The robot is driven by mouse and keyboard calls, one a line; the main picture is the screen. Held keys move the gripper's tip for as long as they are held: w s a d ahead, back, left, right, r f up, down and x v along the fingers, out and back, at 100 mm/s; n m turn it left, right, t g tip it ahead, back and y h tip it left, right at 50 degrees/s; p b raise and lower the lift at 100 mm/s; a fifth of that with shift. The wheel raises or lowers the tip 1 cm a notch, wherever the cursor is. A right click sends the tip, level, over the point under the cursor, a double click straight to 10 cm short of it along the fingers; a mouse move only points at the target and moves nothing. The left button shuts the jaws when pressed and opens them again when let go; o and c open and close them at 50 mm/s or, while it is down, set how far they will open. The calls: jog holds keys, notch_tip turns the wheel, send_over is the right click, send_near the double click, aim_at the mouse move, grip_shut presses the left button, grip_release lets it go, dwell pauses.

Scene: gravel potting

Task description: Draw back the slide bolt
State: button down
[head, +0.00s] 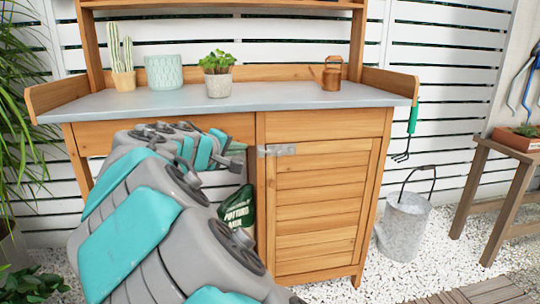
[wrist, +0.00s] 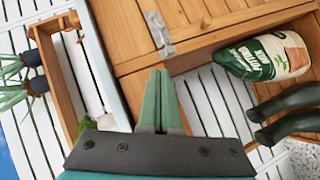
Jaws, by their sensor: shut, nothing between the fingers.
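The slide bolt (head: 277,150) is a small grey metal fitting at the upper left of the wooden cupboard door (head: 318,205), across the edge between door and frame. In the wrist view the bolt (wrist: 159,30) lies just beyond my fingertips. My gripper (wrist: 159,72) has its two green fingers together, empty, pointing at the bolt with a small gap in the picture; whether they touch it I cannot tell. In the head view my gripper (head: 238,148) is left of the bolt, partly hidden by my own arm.
The grey bench top (head: 330,97) carries a cactus pot (head: 123,80), a ribbed pot (head: 164,72), a leafy plant (head: 217,75) and a copper can (head: 332,75). A soil bag (wrist: 265,57) and dark boots (wrist: 285,115) are in the open bay. A bucket (head: 403,228) stands right.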

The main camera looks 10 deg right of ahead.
send_near(270, 152)
jog(key=w+d, duration=0.1)
jog(key=w, duration=0.2)
jog(key=shift+w+d+f+b, duration=0.1)
jog(key=shift+d+f+b, duration=0.1)
jog(key=shift+d, duration=0.4)
jog(key=shift+w+d+f+b, duration=0.1)
jog(key=shift+d+f, duration=0.15)
jog(key=shift+d, duration=0.35)
jog(key=shift+w+d+f, duration=0.1)
jog(key=shift+d+f, duration=0.2)
jog(key=shift+d, duration=0.3)
jog(key=shift+d+b, duration=0.35)
jog(key=shift+d, duration=1.3)
